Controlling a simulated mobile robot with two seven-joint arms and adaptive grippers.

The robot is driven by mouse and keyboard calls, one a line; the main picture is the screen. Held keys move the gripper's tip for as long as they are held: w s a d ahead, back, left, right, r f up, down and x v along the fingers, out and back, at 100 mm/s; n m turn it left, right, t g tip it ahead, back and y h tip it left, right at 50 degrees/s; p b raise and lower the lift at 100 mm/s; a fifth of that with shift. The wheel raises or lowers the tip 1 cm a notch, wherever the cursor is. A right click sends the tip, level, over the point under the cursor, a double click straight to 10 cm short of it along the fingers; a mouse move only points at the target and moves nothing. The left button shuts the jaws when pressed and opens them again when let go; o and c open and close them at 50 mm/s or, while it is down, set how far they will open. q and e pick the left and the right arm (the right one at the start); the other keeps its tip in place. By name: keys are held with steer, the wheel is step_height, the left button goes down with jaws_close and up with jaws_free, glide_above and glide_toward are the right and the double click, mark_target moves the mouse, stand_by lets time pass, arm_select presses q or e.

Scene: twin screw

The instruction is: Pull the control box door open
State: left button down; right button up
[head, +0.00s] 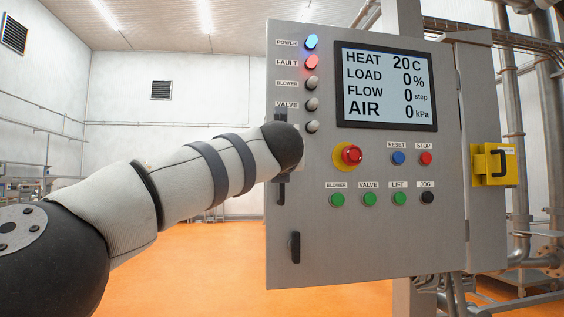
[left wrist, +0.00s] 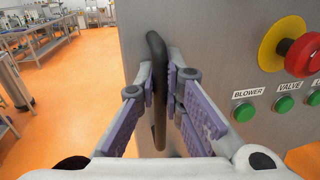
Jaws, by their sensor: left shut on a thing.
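The grey control box door (head: 310,220) fills the middle of the head view, with a display, lamps and buttons on its face. My left arm reaches its left edge, and the wrist hides most of the gripper there. In the left wrist view, my left gripper (left wrist: 160,78) has its purple-padded fingers on both sides of an upright black door handle (left wrist: 159,125) and is shut on it. The door surface (left wrist: 215,35) is just behind the fingers. I cannot tell whether the door stands ajar. My right gripper is not in view.
A red stop button (head: 352,155) on a yellow ring sits right of my wrist. A black latch (head: 294,247) is low on the door. A yellow fitting (head: 492,165) and pipes (head: 515,120) are at the right. Open orange floor (head: 185,265) lies left of the box.

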arm_select(q)
steer(key=shift+r, duration=0.1)
steer(key=c, duration=2)
jaws_free()
steer(key=shift+o, duration=0.2)
steer(key=s, duration=1.2)
